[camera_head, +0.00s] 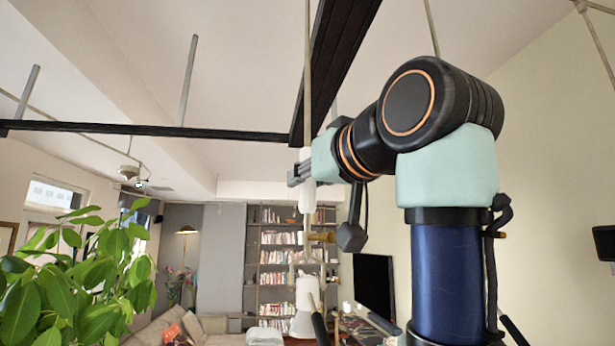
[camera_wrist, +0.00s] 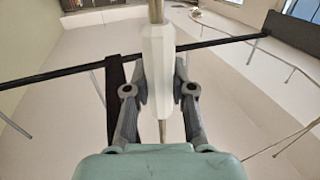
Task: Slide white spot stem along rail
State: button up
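The white spot stem (camera_head: 307,195) hangs as a thin rod with a thicker white sleeve, left of my arm in the head view. The sleeve also shows in the wrist view (camera_wrist: 158,75), where its rod runs out above and below. A white lamp head (camera_head: 305,308) hangs below in the head view. My gripper (camera_head: 300,173) is at the sleeve's height. In the wrist view, its two fingers (camera_wrist: 160,88) press close on both sides of the sleeve and look shut on it. The black ceiling rail (camera_head: 338,50) runs overhead; the stem's upper joint is out of view.
A second black rail (camera_head: 150,129) crosses at the left, with grey hanger rods (camera_head: 188,80). A leafy plant (camera_head: 75,265) fills the lower left. A bookshelf (camera_head: 280,255), a television (camera_head: 373,285) and a sofa (camera_head: 215,325) stand behind. The air left of the stem is mostly clear.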

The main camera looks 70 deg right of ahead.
jog(key=s+d, duration=0.1)
jog(key=s, duration=0.1)
jog(key=s+d, duration=0.2)
jog(key=s, duration=0.1)
jog(key=s+d, duration=0.2)
jog(key=s, duration=0.1)
jog(key=shift+s+p, duration=0.25)
jog(key=shift+p, duration=0.15)
grip_shut()
jog(key=o, duration=0.9)
grip_release()
jog(key=shift+o, duration=0.2)
jog(key=v, duration=1.2)
